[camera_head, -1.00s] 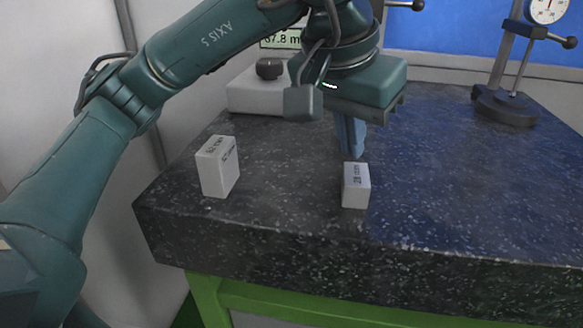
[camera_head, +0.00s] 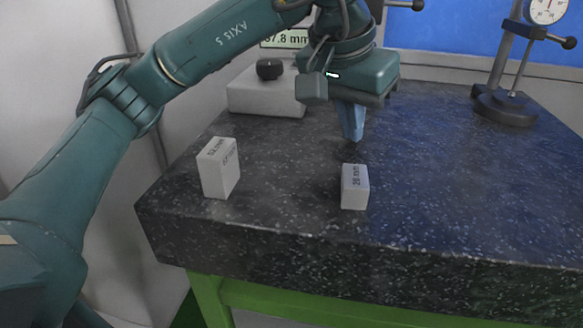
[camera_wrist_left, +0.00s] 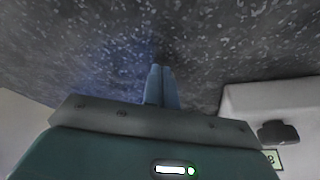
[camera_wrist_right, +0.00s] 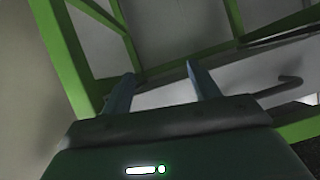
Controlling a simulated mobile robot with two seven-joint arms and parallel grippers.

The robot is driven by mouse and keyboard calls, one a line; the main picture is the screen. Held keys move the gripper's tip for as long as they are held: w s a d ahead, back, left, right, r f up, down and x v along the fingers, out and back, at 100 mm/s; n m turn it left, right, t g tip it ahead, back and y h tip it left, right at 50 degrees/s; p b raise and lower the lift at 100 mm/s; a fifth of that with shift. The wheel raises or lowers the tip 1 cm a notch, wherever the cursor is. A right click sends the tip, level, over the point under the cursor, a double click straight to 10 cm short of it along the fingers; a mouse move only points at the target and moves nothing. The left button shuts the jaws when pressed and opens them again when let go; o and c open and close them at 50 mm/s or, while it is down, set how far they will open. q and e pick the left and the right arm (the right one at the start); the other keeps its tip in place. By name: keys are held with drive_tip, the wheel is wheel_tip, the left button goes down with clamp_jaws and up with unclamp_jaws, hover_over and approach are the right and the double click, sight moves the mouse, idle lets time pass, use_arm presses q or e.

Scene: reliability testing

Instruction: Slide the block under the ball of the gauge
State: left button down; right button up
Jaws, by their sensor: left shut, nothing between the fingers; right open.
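Two white labelled blocks stand upright on the dark granite plate (camera_head: 270,185): a larger left block (camera_head: 218,168) and a smaller right block (camera_head: 355,187) near the front edge. My left gripper (camera_head: 352,137) is shut and empty, pointing down behind the right block and apart from it. Its closed fingers also show in the left wrist view (camera_wrist_left: 161,72) over the bare plate. A dial gauge (camera_head: 547,10) on a stand (camera_head: 505,105) is at the back right; its ball cannot be made out. My right gripper (camera_wrist_right: 157,74) is open and empty, in the right wrist view only.
A white box with a black knob (camera_head: 268,70) stands at the back left, below a millimetre display (camera_head: 284,40). A green frame (camera_head: 300,304) carries the plate and fills the right wrist view. The plate's middle right is clear.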

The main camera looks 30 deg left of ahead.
use_arm(q)
drive_tip(key=shift+w+a+p, duration=0.2)
drive_tip(key=shift+w+p, duration=0.05)
drive_tip(key=shift+w, duration=0.45)
drive_tip(key=shift+w+a+p, duration=0.2)
drive_tip(key=shift+w, duration=0.5)
drive_tip(key=shift+w+a+p, duration=0.2)
drive_tip(key=shift+w+p, duration=0.05)
drive_tip(key=shift+w, duration=0.45)
drive_tip(key=shift+s+d+p+v, duration=0.1)
drive_tip(key=shift+d+p+v, duration=0.1)
drive_tip(key=shift+p+v, duration=0.65)
drive_tip(key=shift+s+d+p+v, duration=0.15)
drive_tip(key=shift+p+v, duration=0.3)
drive_tip(key=shift+v, duration=0.7)
drive_tip(key=shift+d+r, duration=0.1)
drive_tip(key=shift+r, duration=0.05)
drive_tip(key=shift+s, duration=0.1)
